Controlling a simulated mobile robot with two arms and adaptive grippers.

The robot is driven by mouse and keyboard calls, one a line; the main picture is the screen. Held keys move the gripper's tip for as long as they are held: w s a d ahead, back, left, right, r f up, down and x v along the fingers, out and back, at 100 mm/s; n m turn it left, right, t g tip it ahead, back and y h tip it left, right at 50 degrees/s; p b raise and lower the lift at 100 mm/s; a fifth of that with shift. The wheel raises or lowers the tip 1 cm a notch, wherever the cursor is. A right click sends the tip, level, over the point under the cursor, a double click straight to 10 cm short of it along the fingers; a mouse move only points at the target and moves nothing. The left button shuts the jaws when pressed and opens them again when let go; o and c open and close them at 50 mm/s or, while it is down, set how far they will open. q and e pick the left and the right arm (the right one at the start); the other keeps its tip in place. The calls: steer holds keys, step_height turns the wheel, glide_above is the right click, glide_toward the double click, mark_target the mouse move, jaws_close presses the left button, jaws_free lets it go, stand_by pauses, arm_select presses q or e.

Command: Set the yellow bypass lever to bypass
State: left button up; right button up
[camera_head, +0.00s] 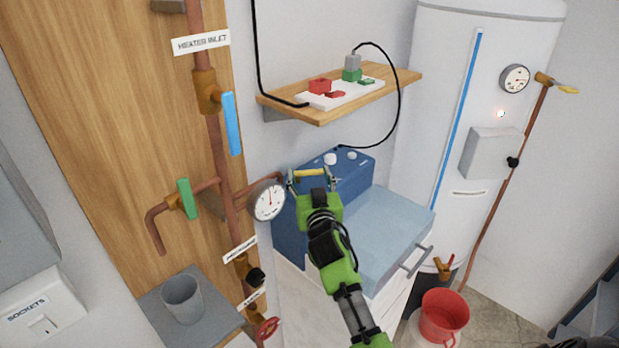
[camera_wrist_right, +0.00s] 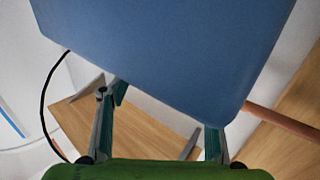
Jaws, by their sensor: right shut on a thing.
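A yellow bar (camera_head: 310,173), which looks like the lever, lies roughly level between the fingertips of my right gripper (camera_head: 312,180) in the head view. The gripper is shut on it, with its fingers well apart at the bar's two ends. It is beside the round gauge and in front of the blue unit (camera_head: 352,180). What the bar is mounted on is hidden. In the right wrist view, the blue unit (camera_wrist_right: 170,45) fills the top and hides the fingertips, and no yellow shows. My left gripper is not in view.
A gauge (camera_head: 267,201) and copper pipe (camera_head: 222,165) are close left of the gripper. A blue-handled valve (camera_head: 231,123) and green-handled valve (camera_head: 187,199) are farther left. A shelf (camera_head: 410,76) with a power strip is above. A tank (camera_head: 440,110) stands right, above a red bucket (camera_head: 443,314).

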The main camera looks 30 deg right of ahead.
steer(key=o, duration=1.6)
steer(key=shift+r, duration=0.1)
steer(key=v, duration=1.2)
